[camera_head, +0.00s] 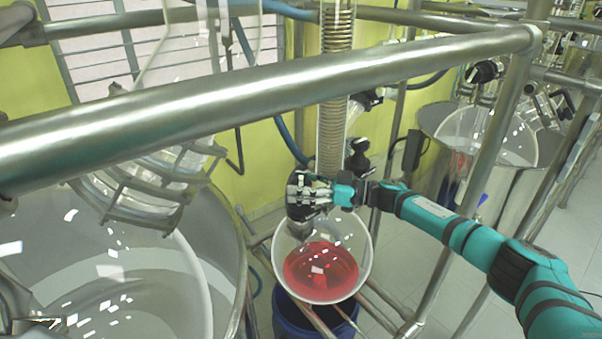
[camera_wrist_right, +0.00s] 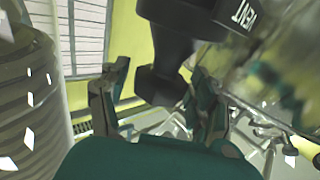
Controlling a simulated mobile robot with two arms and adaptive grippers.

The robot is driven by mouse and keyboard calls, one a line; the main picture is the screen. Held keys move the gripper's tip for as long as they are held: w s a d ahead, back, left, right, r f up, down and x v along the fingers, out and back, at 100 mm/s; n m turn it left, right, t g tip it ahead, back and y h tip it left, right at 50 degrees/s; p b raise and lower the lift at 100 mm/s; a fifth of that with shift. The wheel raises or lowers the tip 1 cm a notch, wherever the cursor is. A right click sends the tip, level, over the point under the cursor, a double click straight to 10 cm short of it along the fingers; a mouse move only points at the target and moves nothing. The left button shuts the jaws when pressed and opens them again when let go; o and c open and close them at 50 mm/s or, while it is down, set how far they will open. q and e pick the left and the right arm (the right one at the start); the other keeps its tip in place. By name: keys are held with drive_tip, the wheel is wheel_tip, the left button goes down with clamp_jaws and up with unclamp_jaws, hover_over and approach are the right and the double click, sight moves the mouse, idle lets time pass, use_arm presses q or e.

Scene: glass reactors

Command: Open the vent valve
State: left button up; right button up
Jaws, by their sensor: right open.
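The vent valve (camera_wrist_right: 185,18) shows in the right wrist view as a dark grey, wide body marked VENT, with a narrower knob-like part (camera_wrist_right: 160,82) below it. My right gripper (camera_wrist_right: 157,85) is open, with one finger on each side of that narrower part. I cannot tell whether either finger touches it. In the head view my right gripper (camera_head: 308,193) is beside the glass column, just above the round flask with red liquid (camera_head: 322,272). The valve is hard to make out there, largely hidden by the gripper. My left gripper is not in view.
A ribbed coil column (camera_head: 332,110) stands close to the right gripper; its coil also fills the left of the wrist view (camera_wrist_right: 30,90). A thick metal rail (camera_head: 250,92) crosses in front. Large glass vessels (camera_head: 110,270) stand left, and a steel reactor (camera_head: 440,165) stands right.

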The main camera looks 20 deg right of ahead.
drive_tip(key=shift+s+r+m+t+h+p, duration=0.1)
drive_tip(key=shift+r+m+t+h+p, duration=0.05)
drive_tip(key=shift+m+t+h+p, duration=0.55)
drive_tip(key=shift+a+f+m+t+b, duration=0.1)
drive_tip(key=shift+f+m+t+b, duration=0.2)
drive_tip(key=shift+t+b, duration=0.35)
drive_tip(key=m+t+h, duration=0.2)
drive_tip(key=t+h, duration=0.1)
drive_tip(key=shift+r+m+h, duration=0.1)
drive_tip(key=shift+m+h, duration=0.2)
drive_tip(key=shift+m, duration=0.1)
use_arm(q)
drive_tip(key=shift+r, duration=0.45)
use_arm(e)
drive_tip(key=shift+m+t+h, duration=0.35)
drive_tip(key=shift+m+h, duration=0.15)
drive_tip(key=shift+h, duration=0.2)
